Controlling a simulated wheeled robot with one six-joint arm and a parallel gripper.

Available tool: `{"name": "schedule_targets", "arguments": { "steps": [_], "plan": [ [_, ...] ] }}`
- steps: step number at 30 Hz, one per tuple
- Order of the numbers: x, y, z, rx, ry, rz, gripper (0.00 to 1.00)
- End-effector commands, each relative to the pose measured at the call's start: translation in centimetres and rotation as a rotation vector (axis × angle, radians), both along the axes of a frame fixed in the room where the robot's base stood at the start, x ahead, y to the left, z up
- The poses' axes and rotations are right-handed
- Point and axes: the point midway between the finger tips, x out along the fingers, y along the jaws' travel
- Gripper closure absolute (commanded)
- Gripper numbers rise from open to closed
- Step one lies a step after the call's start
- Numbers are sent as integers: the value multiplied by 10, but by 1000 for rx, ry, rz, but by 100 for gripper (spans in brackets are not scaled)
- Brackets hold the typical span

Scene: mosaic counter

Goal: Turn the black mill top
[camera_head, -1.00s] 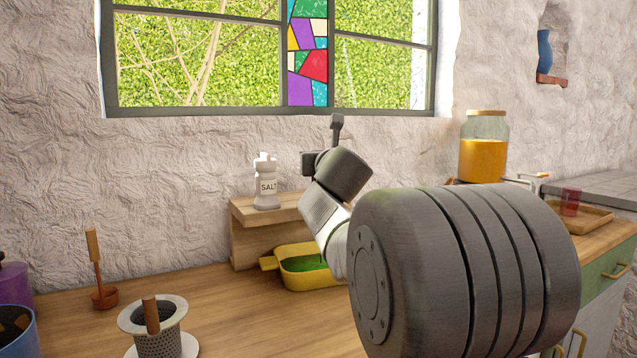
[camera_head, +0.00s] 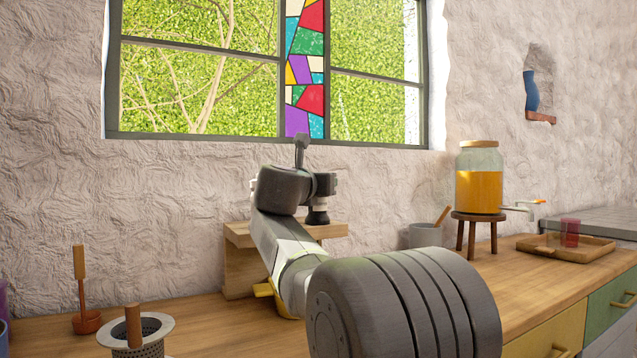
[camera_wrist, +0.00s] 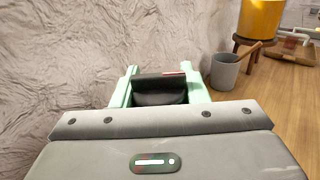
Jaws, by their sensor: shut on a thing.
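The black mill (camera_head: 317,217) stands upright on the small wooden shelf (camera_head: 238,236), to the right of my wrist in the head view. My arm covers part of it. In the wrist view its black top (camera_wrist: 160,97) sits between the two pale green fingers of my gripper (camera_wrist: 159,72). My gripper is shut on the black top, with a finger on either side. Whether the top has turned against the body cannot be told. The white salt mill (camera_head: 253,187) is almost wholly hidden behind my arm.
A yellow dish (camera_head: 265,290) is mostly hidden behind my arm. A grey pot (camera_head: 422,236) and a juice jar (camera_head: 479,190) on a stool stand to the right. A strainer (camera_head: 150,330) and a wooden-handled tool (camera_head: 80,290) are at left.

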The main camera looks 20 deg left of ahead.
Motion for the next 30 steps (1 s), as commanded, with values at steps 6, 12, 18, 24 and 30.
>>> {"name": "schedule_targets", "arguments": {
  "steps": [6,12,18,24,30],
  "plan": [
    [1,-1,2,-4,5,-137,82],
    [0,-3,1,-3,3,-215,82],
    [0,-4,0,-2,1,-248,82],
    [-1,-4,-1,-1,0,-254,82],
    [-1,-4,-1,-1,0,-253,82]
  ]
}}
